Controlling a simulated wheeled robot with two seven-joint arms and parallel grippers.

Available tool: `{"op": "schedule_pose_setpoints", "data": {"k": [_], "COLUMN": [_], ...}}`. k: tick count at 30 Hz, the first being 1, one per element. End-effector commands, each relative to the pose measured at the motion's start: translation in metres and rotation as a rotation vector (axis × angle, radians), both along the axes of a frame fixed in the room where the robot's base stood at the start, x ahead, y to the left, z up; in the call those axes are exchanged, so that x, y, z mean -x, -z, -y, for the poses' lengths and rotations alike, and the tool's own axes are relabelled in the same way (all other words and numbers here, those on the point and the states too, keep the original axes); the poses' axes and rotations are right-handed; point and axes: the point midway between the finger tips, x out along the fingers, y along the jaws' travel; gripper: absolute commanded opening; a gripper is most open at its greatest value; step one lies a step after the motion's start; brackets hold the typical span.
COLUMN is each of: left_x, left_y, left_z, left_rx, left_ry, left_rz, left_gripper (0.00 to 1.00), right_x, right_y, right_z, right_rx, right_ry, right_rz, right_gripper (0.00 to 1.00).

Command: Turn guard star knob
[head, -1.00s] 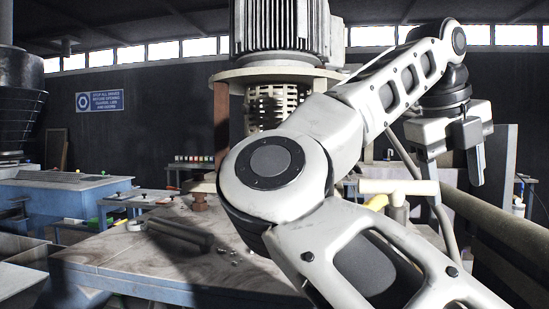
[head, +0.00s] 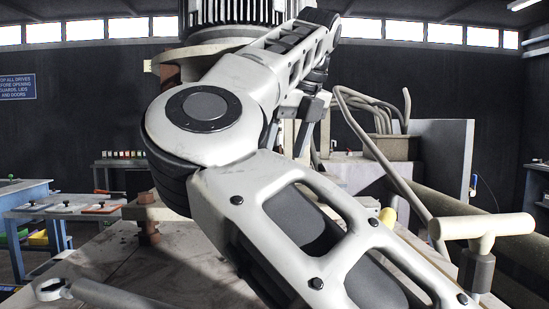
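My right arm crosses the middle of the view from the lower right. My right gripper (head: 303,122) is at its far end, in front of the dark wall and just right of the machine. The machine's ribbed motor (head: 232,12) stands on a round flange (head: 170,62) at the top. My arm hides most of the machine below it. No star knob can be clearly picked out. My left gripper is not in view.
A cream T-shaped handle (head: 482,227) stands at the right, near a thick pipe (head: 447,182). A grey bar tool with a ring end (head: 52,288) lies on the worktop (head: 105,265). A blue bench (head: 35,212) is at the left. Curved hoses (head: 372,140) rise behind my arm.

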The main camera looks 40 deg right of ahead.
Motion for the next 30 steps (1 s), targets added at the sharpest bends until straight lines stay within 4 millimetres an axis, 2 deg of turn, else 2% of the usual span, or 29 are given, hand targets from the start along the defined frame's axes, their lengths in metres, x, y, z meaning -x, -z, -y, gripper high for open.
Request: {"op": "schedule_pose_setpoints", "data": {"k": [1,3,9,13,21,22,26,27,30], "left_x": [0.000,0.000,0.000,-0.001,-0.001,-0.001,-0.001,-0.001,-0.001], "left_y": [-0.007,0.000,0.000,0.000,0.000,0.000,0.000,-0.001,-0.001], "left_z": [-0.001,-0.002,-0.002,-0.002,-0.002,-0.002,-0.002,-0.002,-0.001], "left_rx": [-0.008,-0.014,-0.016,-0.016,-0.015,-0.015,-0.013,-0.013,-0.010], "left_ry": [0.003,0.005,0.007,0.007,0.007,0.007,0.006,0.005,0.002], "left_rz": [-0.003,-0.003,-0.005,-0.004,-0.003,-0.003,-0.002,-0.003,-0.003], "left_gripper": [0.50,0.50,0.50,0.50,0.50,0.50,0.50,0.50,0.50], "right_x": [-0.011,-0.015,-0.024,-0.027,-0.027,-0.027,-0.027,-0.027,-0.027], "right_y": [-0.004,0.015,0.038,0.045,0.046,0.046,0.046,0.046,0.046], "right_z": [0.000,0.000,0.001,0.001,0.001,0.001,0.001,0.001,0.001], "right_rx": [-0.001,-0.003,0.000,0.000,0.001,0.001,0.001,0.001,0.001], "right_ry": [-0.003,0.002,0.001,0.001,0.001,0.001,0.001,0.001,0.001], "right_rz": [-0.003,-0.003,0.000,0.000,0.001,0.001,0.001,0.001,0.001], "right_gripper": [0.61,0.61,0.61,0.61,0.61,0.56,0.20,0.17,0.17]}}
